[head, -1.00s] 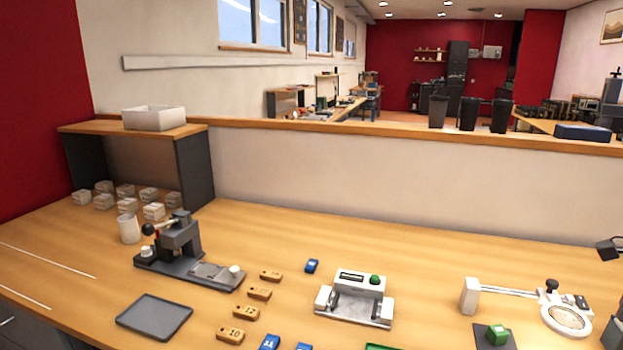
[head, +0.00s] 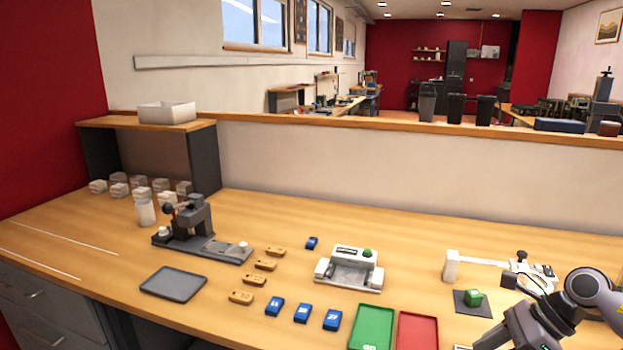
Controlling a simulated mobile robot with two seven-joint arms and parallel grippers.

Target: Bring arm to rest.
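My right arm (head: 560,312) shows at the lower right corner of the head view, grey and black, bent down toward the bottom edge. Its fingertips cannot be made out, so I cannot tell whether that gripper is open or shut. The arm covers part of the magnifier stand (head: 515,275) on the bench's right side. My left arm and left gripper are not in view.
Several tags lie between. The back middle is clear.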

